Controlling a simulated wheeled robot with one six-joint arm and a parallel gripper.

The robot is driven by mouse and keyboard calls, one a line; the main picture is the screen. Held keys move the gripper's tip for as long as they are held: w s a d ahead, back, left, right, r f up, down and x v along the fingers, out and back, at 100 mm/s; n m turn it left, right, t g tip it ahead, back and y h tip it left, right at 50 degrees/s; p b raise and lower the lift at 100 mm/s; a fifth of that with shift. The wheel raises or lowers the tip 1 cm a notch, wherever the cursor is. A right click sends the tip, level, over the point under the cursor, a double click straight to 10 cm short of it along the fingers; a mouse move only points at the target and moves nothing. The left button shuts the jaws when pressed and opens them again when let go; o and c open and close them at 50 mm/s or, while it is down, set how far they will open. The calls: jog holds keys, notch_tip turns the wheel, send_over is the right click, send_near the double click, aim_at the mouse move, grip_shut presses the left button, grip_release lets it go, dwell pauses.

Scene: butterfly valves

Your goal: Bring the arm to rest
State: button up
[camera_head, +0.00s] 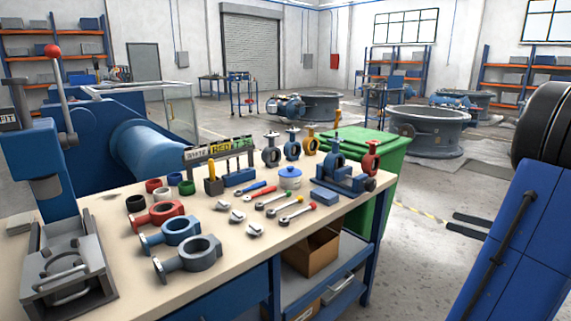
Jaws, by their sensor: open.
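No thing is seen held.
The bench carries a press (50,190), grey valve body (188,258), red valve body (158,215), blue lidded pot (289,177), wrenches and several upright valves. A green bin (385,165) stands behind its right end. Floor (425,245) is free between bench and right edge.

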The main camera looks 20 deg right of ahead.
jog(key=w+a+f+g+y, duration=0.1)
jog(key=w+a+g, duration=0.25)
jog(key=a, duration=0.75)
jog(key=w+a+f+g+y, duration=0.15)
jog(key=a+g, duration=0.35)
jog(key=a, duration=0.6)
jog(key=s+a+f+m+g+h, duration=0.1)
jog(key=s+a+f+m+h, duration=0.1)
jog(key=s+a+h, duration=0.3)
jog(key=s+a+f+m+g+h, duration=0.1)
jog(key=s+a+h, duration=0.4)
jog(key=a, duration=0.7)
jog(key=shift+s+a+f+m, duration=0.3)
jog(key=shift+s+f+m, duration=0.25)
jog(key=shift+s, duration=0.25)
jog(key=shift+r, duration=0.1)
